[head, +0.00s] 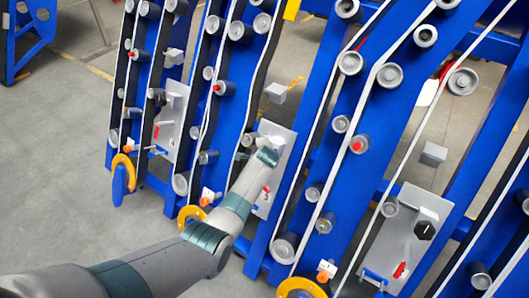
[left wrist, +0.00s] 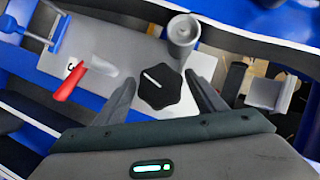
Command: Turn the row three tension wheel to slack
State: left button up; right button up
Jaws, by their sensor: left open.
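The row three tension wheel is a black lobed knob (left wrist: 160,89) with a white pointer line, on a grey plate marked 3 (left wrist: 125,50). My left gripper (left wrist: 162,92) is open, with one finger on each side of the knob; I cannot tell whether either finger touches it. The pointer line slants toward the picture's upper left. In the head view my left arm comes in from the lower left, and the left gripper (head: 268,156) is at the grey plate (head: 281,140), hiding the knob. My right gripper is not in view.
A red lever (left wrist: 68,84) sits on the plate beside the knob. A grey roller (left wrist: 182,32) stands just beyond the knob, and a grey block (left wrist: 268,93) is to its right. Blue row frames with belts and rollers stand on both sides. Another black knob (head: 425,230) is on the right plate.

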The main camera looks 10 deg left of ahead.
pick_arm(q)
jog(key=shift+r, duration=0.1)
jog(key=shift+s+d+r, duration=0.1)
jog(key=shift+s+r, duration=0.35)
jog(key=shift+s, duration=0.1)
jog(key=p+v, duration=0.1)
jog(key=v, duration=1.4)
jog(key=shift+s+r, duration=0.15)
jog(key=shift+s, duration=0.25)
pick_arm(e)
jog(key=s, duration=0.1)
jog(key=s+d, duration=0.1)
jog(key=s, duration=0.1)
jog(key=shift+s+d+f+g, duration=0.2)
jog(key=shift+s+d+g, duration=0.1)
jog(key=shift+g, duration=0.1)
pick_arm(q)
jog(key=shift+d, duration=0.15)
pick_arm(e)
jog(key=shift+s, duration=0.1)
